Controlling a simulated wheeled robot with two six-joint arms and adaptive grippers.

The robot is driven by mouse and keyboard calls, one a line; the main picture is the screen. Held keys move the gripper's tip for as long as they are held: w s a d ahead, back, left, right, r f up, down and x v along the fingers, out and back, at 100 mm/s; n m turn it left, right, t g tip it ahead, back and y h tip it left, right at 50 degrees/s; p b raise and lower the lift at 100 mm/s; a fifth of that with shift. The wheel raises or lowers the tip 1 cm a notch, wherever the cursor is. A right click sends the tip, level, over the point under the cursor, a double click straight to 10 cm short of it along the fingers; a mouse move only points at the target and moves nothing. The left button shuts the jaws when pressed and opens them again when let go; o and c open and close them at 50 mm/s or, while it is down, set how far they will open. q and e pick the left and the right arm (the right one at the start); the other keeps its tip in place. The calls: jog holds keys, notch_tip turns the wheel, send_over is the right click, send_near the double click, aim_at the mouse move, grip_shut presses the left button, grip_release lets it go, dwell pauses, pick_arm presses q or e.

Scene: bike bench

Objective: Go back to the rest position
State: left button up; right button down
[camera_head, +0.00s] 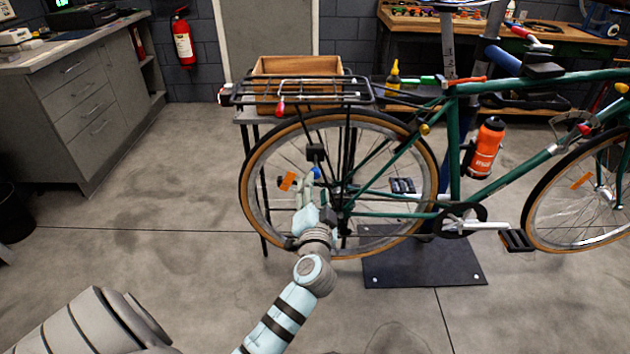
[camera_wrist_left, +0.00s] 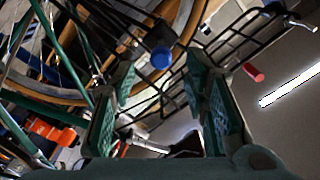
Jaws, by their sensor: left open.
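My left gripper (camera_head: 306,190) is in front of the rear wheel of the green bicycle (camera_head: 447,150), near the hub and spokes. In the left wrist view the two green-padded fingers of my left gripper (camera_wrist_left: 165,105) stand apart with nothing held between them. A blue round knob or cap (camera_wrist_left: 162,57) shows beyond the fingers, and it also shows beside the gripper in the head view (camera_head: 317,173). Whether the fingers touch the wheel cannot be told. My right gripper is not in view.
The black rear rack (camera_head: 300,92) juts over the wheel, with a wooden box (camera_head: 298,68) behind it. The stand's dark base plate (camera_head: 423,262) lies on the floor. A grey cabinet (camera_head: 85,105) stands at left.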

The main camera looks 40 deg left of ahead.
pick_arm(q)
jog(key=v, duration=0.3)
jog(key=shift+s+d, duration=0.1)
jog(key=shift+s, duration=0.05)
